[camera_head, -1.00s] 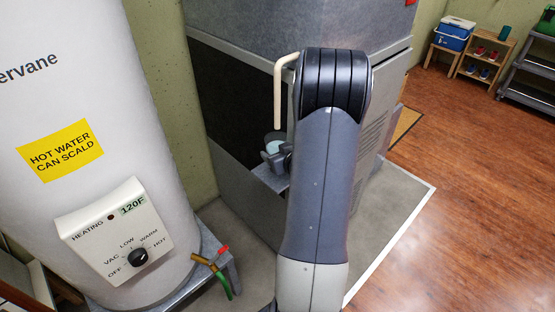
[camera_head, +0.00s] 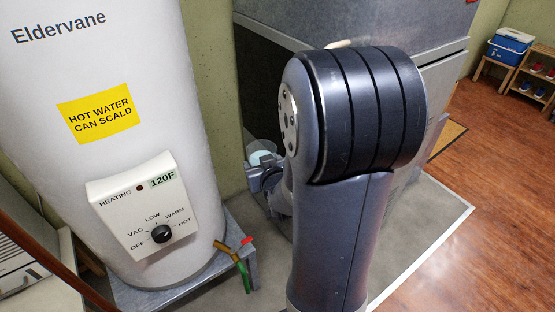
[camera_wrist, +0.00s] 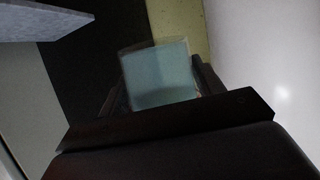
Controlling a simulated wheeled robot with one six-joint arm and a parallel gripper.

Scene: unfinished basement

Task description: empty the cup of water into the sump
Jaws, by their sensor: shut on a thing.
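A translucent cup (camera_head: 261,148) with pale bluish contents shows in the head view, in the gap between the water heater and the grey metal cabinet. My gripper (camera_head: 264,168) is at the cup, and my own arm hides part of it. In the wrist view the cup (camera_wrist: 160,77) sits between the two fingers of my gripper (camera_wrist: 158,92), which is shut on it. The cup looks roughly upright, held off the floor. No sump shows in either view.
The white water heater (camera_head: 110,60) stands on a grey stand (camera_head: 140,293) at left, its valve and green hose (camera_head: 243,275) sticking out. The grey metal cabinet (camera_head: 350,22) is close behind the gripper. Open wood floor (camera_head: 480,260) lies at right.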

